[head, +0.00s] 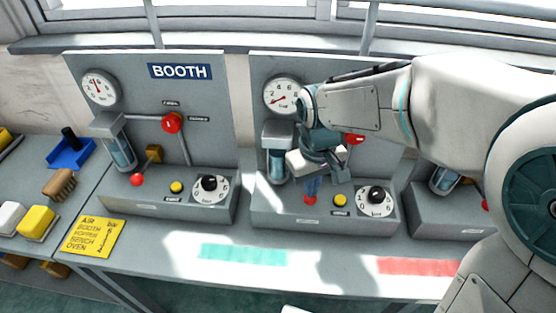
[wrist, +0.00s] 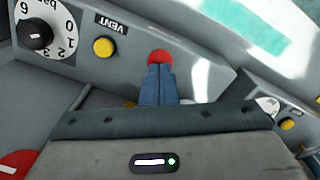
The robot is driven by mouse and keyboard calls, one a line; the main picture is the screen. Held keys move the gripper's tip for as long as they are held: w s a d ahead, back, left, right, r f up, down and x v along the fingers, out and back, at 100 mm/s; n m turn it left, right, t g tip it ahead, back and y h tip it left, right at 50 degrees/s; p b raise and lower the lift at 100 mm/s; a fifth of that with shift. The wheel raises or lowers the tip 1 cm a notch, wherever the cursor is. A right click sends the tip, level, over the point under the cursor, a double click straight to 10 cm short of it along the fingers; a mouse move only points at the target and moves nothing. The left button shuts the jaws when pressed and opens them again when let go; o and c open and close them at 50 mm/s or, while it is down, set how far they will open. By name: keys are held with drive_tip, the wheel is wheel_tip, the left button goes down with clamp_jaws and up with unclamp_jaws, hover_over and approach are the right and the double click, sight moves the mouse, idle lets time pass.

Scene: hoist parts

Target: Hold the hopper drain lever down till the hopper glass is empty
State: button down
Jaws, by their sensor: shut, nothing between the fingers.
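The middle station's glass (head: 277,166) hangs on its panel left of my gripper. It looks bluish, but its level is hard to read. The drain lever's red ball (head: 310,199) is low, just above the base box, and sits lower than the matching ball on the booth station. My gripper (head: 311,188) is shut and empty, pointing down with its blue fingertips against the ball. In the wrist view, the fingertips (wrist: 160,72) meet the red ball (wrist: 159,56). The lever's arm and the station's name sign are hidden behind my gripper and arm.
The booth station's glass (head: 120,152) and red ball (head: 137,180) are on the left. A yellow vent button (head: 341,199) and a dial (head: 376,201) are right of my gripper. A yellow note (head: 93,237) lies at the left. The bench front is clear.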

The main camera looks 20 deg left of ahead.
drive_tip(key=shift+f+b, duration=0.85)
drive_tip(key=shift+f, duration=0.4)
drive_tip(key=shift+r, duration=0.2)
idle(1.5)
wheel_tip(320, 180, up, 7)
drive_tip(key=p, duration=0.6)
drive_tip(key=shift+f, duration=0.1)
drive_tip(key=shift+s, duration=0.1)
drive_tip(key=s+d+r+p, duration=0.1)
drive_tip(key=s+d+r, duration=0.1)
drive_tip(key=s, duration=0.7)
drive_tip(key=shift+s+d+r, duration=0.15)
drive_tip(key=shift+s+r, duration=0.15)
drive_tip(key=shift+r, duration=0.2)
